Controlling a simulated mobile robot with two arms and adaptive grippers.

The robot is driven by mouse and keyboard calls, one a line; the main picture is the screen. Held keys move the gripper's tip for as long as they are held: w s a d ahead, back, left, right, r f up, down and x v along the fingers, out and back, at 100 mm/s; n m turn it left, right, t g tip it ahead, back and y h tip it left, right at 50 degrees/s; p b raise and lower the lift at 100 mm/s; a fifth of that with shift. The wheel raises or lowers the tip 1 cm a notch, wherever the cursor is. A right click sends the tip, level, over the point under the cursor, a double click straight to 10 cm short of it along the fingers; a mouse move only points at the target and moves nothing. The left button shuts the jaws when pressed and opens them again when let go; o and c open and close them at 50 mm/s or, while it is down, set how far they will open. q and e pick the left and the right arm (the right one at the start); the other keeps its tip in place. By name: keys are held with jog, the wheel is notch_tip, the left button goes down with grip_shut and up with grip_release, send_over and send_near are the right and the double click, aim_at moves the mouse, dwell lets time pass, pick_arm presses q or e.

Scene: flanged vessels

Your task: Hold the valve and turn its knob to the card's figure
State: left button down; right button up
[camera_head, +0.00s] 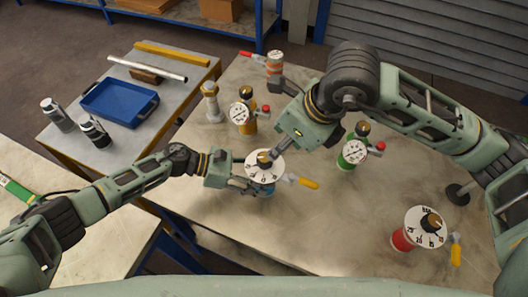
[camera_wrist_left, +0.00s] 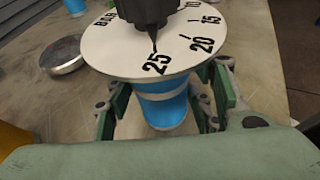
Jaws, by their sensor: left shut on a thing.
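The blue valve (camera_wrist_left: 160,108) has a white numbered dial (camera_head: 272,178) on top and a yellow-handled lever (camera_head: 307,183) at its right. My left gripper (camera_wrist_left: 168,112) is shut around its blue body, below the dial. In the left wrist view, a thin dark pointer on the dial points close to the 25. The knob (camera_head: 264,157) is at the dial's middle. My right gripper (camera_head: 275,153) comes down over the knob from the upper right. Its fingers are mostly hidden, so I cannot tell whether they grip it. I cannot make out a card with a figure.
A yellow valve (camera_head: 249,127) and a green valve (camera_head: 346,162), both with gauges, stand nearby. A red valve with a dial (camera_head: 402,239) is at the right. An orange-banded valve (camera_head: 275,64) stands behind. A blue tray (camera_head: 119,103) is on the left table.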

pick_arm(q)
jog(key=shift+s, duration=0.1)
dwell(0.4)
jog(key=c, duration=0.7)
grip_release()
jog(key=shift+c, duration=0.2)
jog(key=v, duration=1.2)
jog(key=shift+f, duration=0.1)
